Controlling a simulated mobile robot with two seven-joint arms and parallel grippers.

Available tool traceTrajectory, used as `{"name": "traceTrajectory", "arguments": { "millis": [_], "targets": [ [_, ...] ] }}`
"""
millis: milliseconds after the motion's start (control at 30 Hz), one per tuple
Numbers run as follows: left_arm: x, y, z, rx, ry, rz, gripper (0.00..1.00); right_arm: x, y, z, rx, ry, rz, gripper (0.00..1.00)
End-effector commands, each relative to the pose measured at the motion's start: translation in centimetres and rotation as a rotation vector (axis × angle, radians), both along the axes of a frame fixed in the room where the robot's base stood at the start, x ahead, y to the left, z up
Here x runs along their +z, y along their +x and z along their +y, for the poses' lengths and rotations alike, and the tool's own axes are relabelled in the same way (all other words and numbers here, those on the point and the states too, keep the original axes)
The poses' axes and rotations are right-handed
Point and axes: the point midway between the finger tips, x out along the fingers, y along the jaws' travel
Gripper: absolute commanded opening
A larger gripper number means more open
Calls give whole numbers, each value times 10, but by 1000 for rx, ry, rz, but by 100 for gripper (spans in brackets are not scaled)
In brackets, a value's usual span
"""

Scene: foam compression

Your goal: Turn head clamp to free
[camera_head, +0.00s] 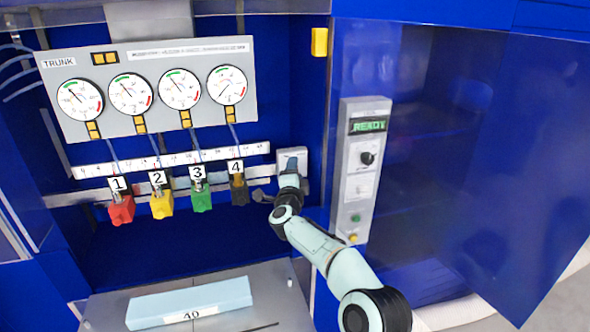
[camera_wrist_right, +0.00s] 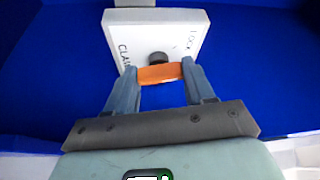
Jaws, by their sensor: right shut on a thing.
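The head clamp is a pale box on the back wall, right of the hose row. Its upper part shows in the head view (camera_head: 293,153), and its lettered face shows in the right wrist view (camera_wrist_right: 160,32). An orange handle (camera_wrist_right: 160,74) sits on a dark round hub on this face. My right gripper (camera_wrist_right: 161,76) is shut on the orange handle, one finger at each end. In the head view my right gripper (camera_head: 290,166) covers the handle and much of the box. The lettering is partly legible, with "LOCK" at the upper right. My left gripper is not in view.
A gauge panel (camera_head: 150,65) hangs at upper left, with red (camera_head: 121,210), yellow (camera_head: 161,204), green (camera_head: 201,198) and black (camera_head: 239,192) connectors below. A control panel reading READY (camera_head: 358,175) stands right of my arm. A pale blue foam block (camera_head: 190,301) lies on the front table.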

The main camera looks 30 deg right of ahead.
Motion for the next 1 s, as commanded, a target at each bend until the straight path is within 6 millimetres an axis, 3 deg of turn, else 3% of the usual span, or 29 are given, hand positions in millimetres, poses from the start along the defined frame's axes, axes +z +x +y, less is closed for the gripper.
{"name": "traceTrajectory", "arguments": {
  "millis": [600, 1000],
  "targets": [
    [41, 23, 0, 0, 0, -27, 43, 8, 1, -1, 0, 571, -138, 23],
    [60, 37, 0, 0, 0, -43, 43, 9, 0, -1, 1, 865, -209, 23]
  ]
}}
